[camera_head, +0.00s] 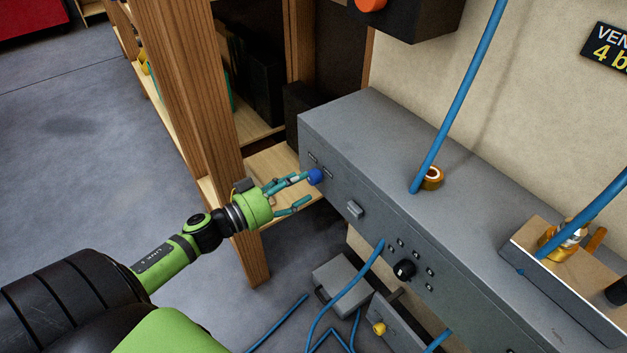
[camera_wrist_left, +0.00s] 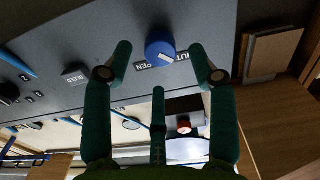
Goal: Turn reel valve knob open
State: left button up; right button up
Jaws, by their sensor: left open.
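The blue knob (camera_head: 315,176) sits on the front face of the grey cabinet (camera_head: 375,130), near its left end. The wrist view shows the blue knob (camera_wrist_left: 160,47) from close by, with a white line on it. Partly covered lettering beside it reads "PEN" and "UT". My left gripper (camera_head: 303,188) is open in front of the knob. In the wrist view, the left gripper (camera_wrist_left: 160,62) has one finger on each side of the knob and a third below it. I cannot tell whether any finger touches it. My right gripper is out of view.
A wooden shelf post (camera_head: 195,100) stands close behind my left arm. A black knob (camera_head: 404,270) and small switches are further right on the cabinet face. Blue hoses (camera_head: 455,100) rise from the top, and others lie below. Open floor (camera_head: 80,150) is at the left.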

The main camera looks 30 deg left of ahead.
aim_at(309, 179)
pick_arm(q)
jog(key=shift+x, duration=1.75)
jog(key=c, duration=1.1)
